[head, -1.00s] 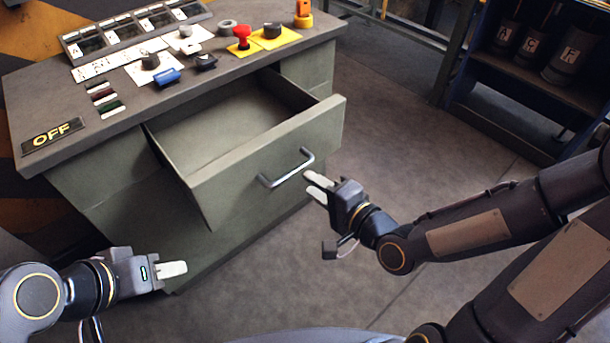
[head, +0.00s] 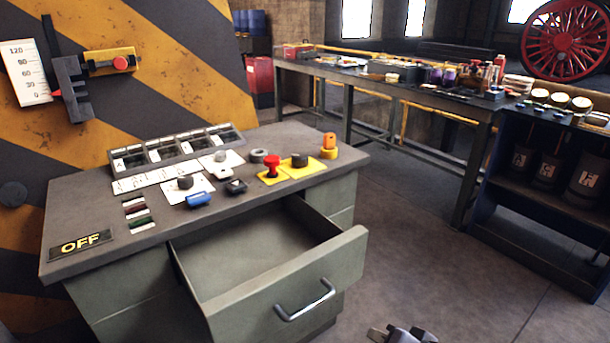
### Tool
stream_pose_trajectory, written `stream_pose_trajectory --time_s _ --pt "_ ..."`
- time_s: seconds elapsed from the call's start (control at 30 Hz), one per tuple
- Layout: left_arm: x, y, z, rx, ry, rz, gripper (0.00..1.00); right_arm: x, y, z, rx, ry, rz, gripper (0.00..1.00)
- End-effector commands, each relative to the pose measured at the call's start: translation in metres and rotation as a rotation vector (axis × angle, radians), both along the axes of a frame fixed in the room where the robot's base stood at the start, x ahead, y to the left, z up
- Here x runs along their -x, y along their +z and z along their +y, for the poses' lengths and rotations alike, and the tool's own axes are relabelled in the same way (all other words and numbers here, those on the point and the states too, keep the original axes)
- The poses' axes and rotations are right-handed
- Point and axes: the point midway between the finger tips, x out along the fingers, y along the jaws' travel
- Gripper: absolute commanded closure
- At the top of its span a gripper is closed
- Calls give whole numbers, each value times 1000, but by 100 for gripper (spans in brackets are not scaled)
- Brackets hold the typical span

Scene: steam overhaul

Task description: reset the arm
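My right gripper (head: 402,334) shows only in part at the bottom edge of the head view, right of the open drawer and apart from its handle (head: 305,300). Its fingers are mostly cut off, so I cannot tell whether it is open or shut. My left gripper is out of view. The drawer (head: 285,285) of the grey-green cabinet is pulled out and looks empty.
The control desk top (head: 100,205) carries an OFF plate (head: 82,243), a red button (head: 271,166), knobs and switches. A long workbench (head: 400,88) with bottles and parts stands behind, beside a dark shelf (head: 520,190). Bare floor (head: 430,240) lies between.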

Motion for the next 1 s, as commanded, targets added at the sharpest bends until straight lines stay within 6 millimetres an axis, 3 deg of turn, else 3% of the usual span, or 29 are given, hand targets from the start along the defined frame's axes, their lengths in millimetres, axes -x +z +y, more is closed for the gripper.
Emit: stream_pose_trajectory --time_s 0.1,0.2,0.57,0.6,0.87,1.0 --pt "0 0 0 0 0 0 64 28 15 -32 162 33 59 71" --pt "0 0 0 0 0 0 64 53 23 -47 224 80 112 71" --pt "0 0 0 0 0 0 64 137 46 -57 247 313 190 71" --pt "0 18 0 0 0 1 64 137 63 -56 247 317 199 71" --pt "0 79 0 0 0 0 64 136 122 -56 249 313 202 71" --pt "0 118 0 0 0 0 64 136 161 -56 250 313 203 71"
